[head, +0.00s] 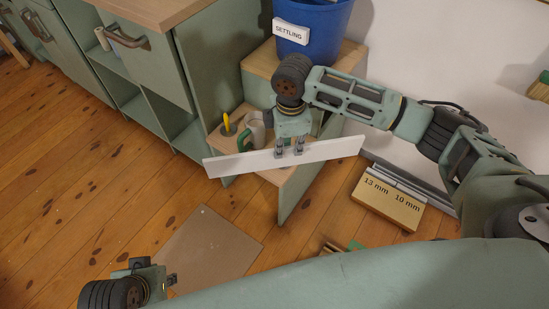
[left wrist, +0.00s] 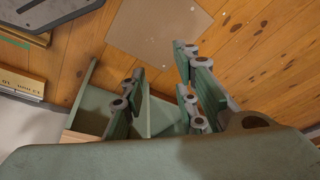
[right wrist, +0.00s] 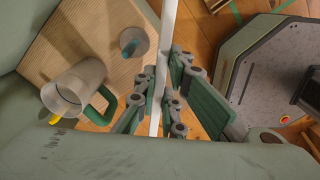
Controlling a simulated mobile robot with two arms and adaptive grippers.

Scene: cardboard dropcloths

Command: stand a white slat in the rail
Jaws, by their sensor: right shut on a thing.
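A long white slat (head: 235,164) is in my right gripper (head: 289,148), above the low wooden step in the head view. The jaws are shut on it near its middle, and it lies lengthwise across the picture, slightly tilted. In the right wrist view the slat (right wrist: 168,50) passes between the fingers (right wrist: 166,100). A wooden block marked 13 mm and 10 mm (head: 388,208) lies on the floor by the wall, with grey strips along its back; it looks like the rail. The slat is apart from it. My left gripper (left wrist: 160,85) is open and empty.
A blue bucket labelled SETTLING (head: 312,20) stands on the upper step. A metal mug with a green handle (right wrist: 78,88) stands on the lower step near the slat. Green cabinets (head: 130,65) are at left. A brown sheet (head: 208,250) lies on the floor.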

